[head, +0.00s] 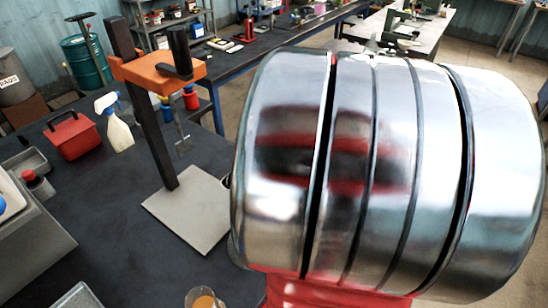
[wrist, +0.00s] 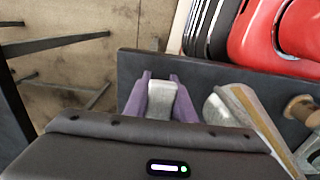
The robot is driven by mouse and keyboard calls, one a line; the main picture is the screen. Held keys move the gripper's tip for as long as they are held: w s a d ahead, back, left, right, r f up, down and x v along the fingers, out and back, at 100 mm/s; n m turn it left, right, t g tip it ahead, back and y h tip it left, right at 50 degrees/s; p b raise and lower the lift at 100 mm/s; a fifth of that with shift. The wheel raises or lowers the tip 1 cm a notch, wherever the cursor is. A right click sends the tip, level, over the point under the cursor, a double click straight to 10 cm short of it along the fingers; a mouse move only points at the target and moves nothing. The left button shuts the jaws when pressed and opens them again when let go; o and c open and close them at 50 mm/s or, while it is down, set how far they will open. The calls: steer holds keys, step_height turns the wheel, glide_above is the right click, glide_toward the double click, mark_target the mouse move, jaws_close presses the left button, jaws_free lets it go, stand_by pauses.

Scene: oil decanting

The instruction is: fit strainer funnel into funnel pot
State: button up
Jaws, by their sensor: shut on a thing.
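In the wrist view my gripper (wrist: 161,82) has purple fingers shut on a pale grey piece (wrist: 162,103). Only its small blocky end shows between the fingers. I take it for part of the strainer funnel, but its cone cannot be made out. The gripper is over the edge of a dark bench. I cannot pick out the funnel pot for certain in either view. In the head view my own large silver arm link hides the right half of the picture, and the gripper is not visible there.
A stand with an orange crosspiece (head: 160,70) rises from a square plate (head: 187,222) on the dark bench. A red box (head: 70,138), a spray bottle (head: 116,130) and a glass of amber liquid (head: 203,300) are nearby. In the wrist view, a wooden-edged grey item (wrist: 228,104) lies beside the fingers.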

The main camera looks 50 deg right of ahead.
steer(key=o, duration=1.1)
steer(key=shift+o, duration=0.2)
step_height(320, 180, up, 14)
steer(key=shift+f, duration=0.15)
stand_by(0.9)
